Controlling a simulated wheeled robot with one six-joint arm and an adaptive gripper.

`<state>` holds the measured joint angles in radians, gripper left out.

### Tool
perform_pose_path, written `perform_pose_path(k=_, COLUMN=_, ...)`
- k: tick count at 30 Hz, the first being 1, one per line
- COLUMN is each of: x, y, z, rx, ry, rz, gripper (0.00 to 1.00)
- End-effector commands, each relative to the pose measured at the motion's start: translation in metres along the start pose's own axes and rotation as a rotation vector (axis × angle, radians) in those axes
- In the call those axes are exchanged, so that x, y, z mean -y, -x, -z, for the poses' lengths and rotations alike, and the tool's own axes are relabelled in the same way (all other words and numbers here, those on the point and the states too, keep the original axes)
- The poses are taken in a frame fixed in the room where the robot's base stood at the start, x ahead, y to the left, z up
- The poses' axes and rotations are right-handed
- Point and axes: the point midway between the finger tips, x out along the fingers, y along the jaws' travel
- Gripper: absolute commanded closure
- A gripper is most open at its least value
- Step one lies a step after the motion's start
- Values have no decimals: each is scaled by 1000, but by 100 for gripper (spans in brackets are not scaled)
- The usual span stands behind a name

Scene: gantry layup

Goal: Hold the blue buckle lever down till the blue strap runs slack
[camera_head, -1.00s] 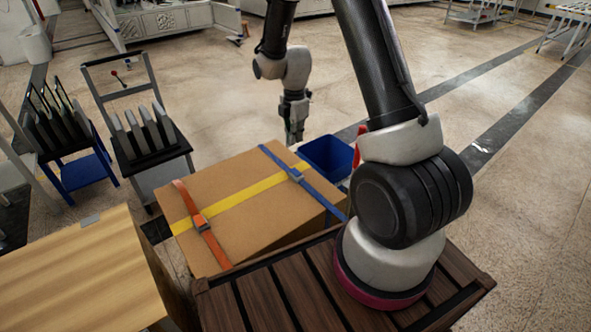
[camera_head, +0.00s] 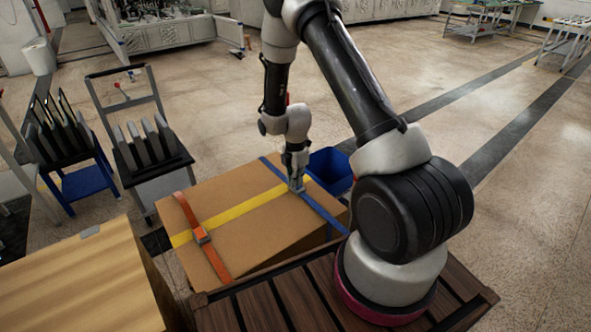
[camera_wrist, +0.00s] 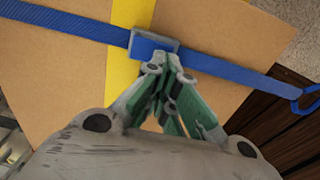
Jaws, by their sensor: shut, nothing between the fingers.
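A brown cardboard box (camera_head: 250,240) carries a blue strap (camera_head: 324,212), a yellow strap (camera_head: 238,211) and an orange strap (camera_head: 214,257). My gripper (camera_head: 297,188) is at the blue strap's buckle, which it largely hides in the head view. In the wrist view the grey buckle (camera_wrist: 154,43) sits on the blue strap (camera_wrist: 75,25) where it crosses the yellow strap (camera_wrist: 127,62). My gripper (camera_wrist: 166,66) is shut and empty, its tips at the buckle's near edge. I cannot tell whether they press the lever. The blue strap lies flat across the box top.
A blue bin (camera_head: 331,170) stands behind the box. Two carts with upright panels, a blue one (camera_head: 75,183) and a grey one (camera_head: 158,178), stand at the left. A wooden table (camera_head: 80,285) is at the front left.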

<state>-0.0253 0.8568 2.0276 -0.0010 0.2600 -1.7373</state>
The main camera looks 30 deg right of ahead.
Motion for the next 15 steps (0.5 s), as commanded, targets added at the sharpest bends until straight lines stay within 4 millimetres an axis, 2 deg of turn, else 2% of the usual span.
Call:
perform_pose_path(k=5, x=0, y=-11, z=0, rx=0, ry=0, rz=-1, gripper=100)
perform_pose_path(k=15, x=0, y=-12, z=0, rx=0, ry=0, rz=-1, gripper=100)
